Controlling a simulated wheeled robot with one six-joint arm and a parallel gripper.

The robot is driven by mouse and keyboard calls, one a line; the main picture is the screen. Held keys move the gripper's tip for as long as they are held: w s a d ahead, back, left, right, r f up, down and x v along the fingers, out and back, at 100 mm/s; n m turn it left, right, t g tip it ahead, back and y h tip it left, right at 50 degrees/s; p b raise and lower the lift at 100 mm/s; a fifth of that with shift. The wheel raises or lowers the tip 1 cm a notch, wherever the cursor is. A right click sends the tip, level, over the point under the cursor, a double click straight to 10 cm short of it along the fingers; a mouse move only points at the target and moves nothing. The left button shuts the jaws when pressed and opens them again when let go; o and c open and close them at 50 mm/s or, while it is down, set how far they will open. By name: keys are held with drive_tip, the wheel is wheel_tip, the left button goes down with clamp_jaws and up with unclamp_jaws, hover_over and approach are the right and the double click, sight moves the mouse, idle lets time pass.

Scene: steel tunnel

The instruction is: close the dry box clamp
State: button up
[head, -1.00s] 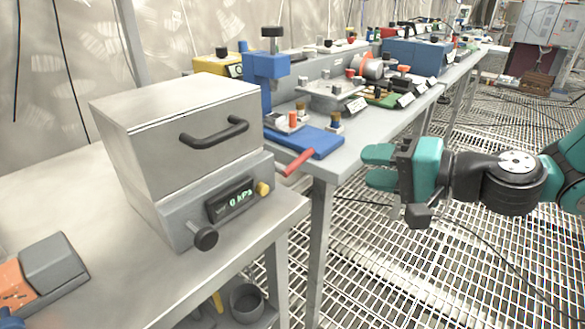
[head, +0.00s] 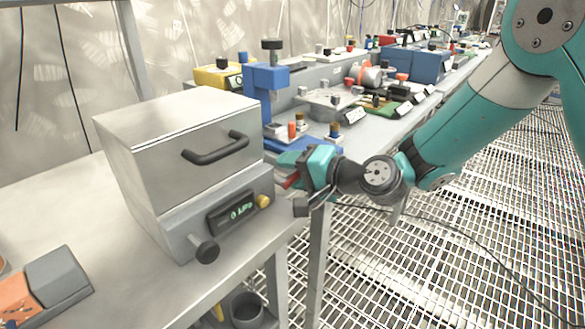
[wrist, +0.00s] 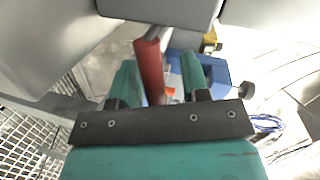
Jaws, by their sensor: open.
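The dry box (head: 170,175) is a grey metal box with a black handle on its upper part, a small "kPa" display and two knobs on its lower front. Its upper part sits down on the lower part. A red lever handle (head: 288,181) is beside the box's right side, partly hidden by my gripper. In the wrist view the red handle (wrist: 150,68) has a metal rod running up toward a grey body; the joint is not clear. My gripper (head: 287,162) is open, with the red handle between its two teal fingers (wrist: 157,68), no grip visible.
A blue press (head: 266,85) with a blue base stands just behind the handle. Several devices, including a blue box (head: 412,62), line the bench beyond. A grey and orange device (head: 55,280) lies at lower left. The grated floor (head: 440,250) at right is open.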

clamp_jaws()
drive_tip(key=shift+r, duration=0.1)
drive_tip(key=shift+s+a+r+n+t+h+b, duration=0.15)
drive_tip(key=shift+r+n+t+h+b, duration=0.15)
drive_tip(key=shift+n, duration=0.65)
drive_tip(key=shift+s+a+r+n+t+h+b, duration=0.1)
drive_tip(key=shift+s+r+n+t+h+b, duration=0.25)
drive_tip(key=shift+n, duration=0.65)
drive_tip(key=shift+a+r+n+t+h+b, duration=0.15)
drive_tip(key=shift+r+n+t+b, duration=0.25)
drive_tip(key=shift+n, duration=0.55)
drive_tip(key=shift+f, duration=0.1)
